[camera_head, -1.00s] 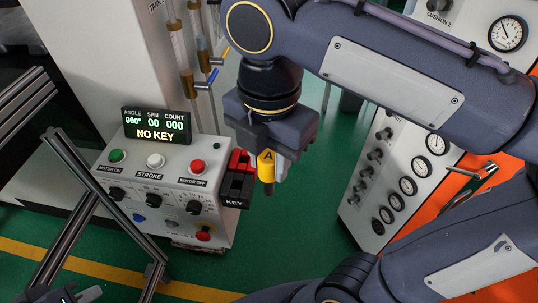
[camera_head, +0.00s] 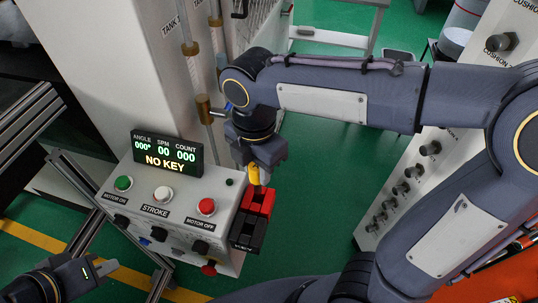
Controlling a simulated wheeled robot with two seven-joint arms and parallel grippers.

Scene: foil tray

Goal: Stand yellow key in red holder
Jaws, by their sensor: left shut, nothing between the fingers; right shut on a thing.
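The yellow key (camera_head: 254,174) is held in my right gripper (camera_head: 255,164), which is shut on it. The key hangs just behind the red holder (camera_head: 258,201), at its upper edge in the picture. I cannot tell whether the two touch. The red holder is on the right side of the control box, with a black holder (camera_head: 247,233) in front of it. The key's lower end is hidden. My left gripper (camera_head: 104,268) is at the lower left, shut and empty, well away from the key.
The control box (camera_head: 170,205) has buttons and knobs, and its display (camera_head: 167,154) reads NO KEY. Vertical tank pipes (camera_head: 203,105) stand close behind my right gripper.

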